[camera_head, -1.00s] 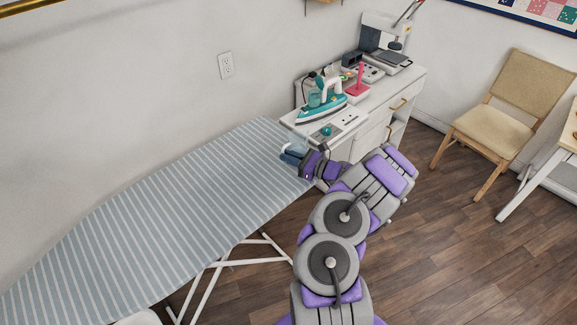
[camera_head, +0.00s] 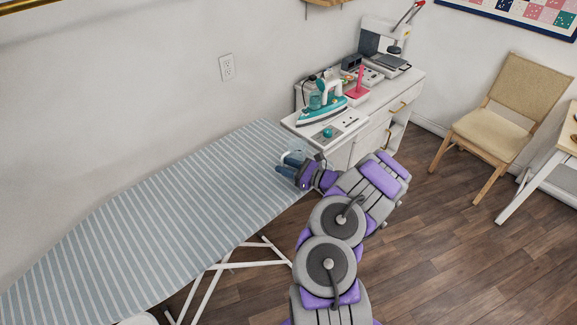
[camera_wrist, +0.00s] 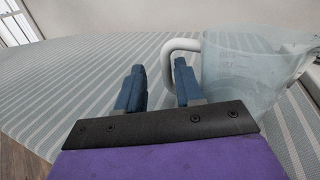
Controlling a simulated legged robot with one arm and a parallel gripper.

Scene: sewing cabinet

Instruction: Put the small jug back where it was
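The small jug (camera_wrist: 252,70) is clear, with a white loop handle (camera_wrist: 170,56) on its left side in the wrist view. It also shows in the head view, pale and partly hidden behind my gripper, as a see-through shape (camera_head: 299,148) at the board's far right end. It looks upright. My gripper (camera_wrist: 157,75) is open, its two blue fingers apart. They appear on either side of the handle's outer bar; contact is not visible. In the head view, my gripper (camera_head: 282,164) is at the striped ironing board (camera_head: 150,220), just in front of the jug.
A white cabinet (camera_head: 372,130) stands beyond the board's end. A teal iron (camera_head: 322,113) stands on its near end, with a pink stand (camera_head: 358,85) and machines behind. A chair (camera_head: 490,130) is at the right. The board's left and middle are clear.

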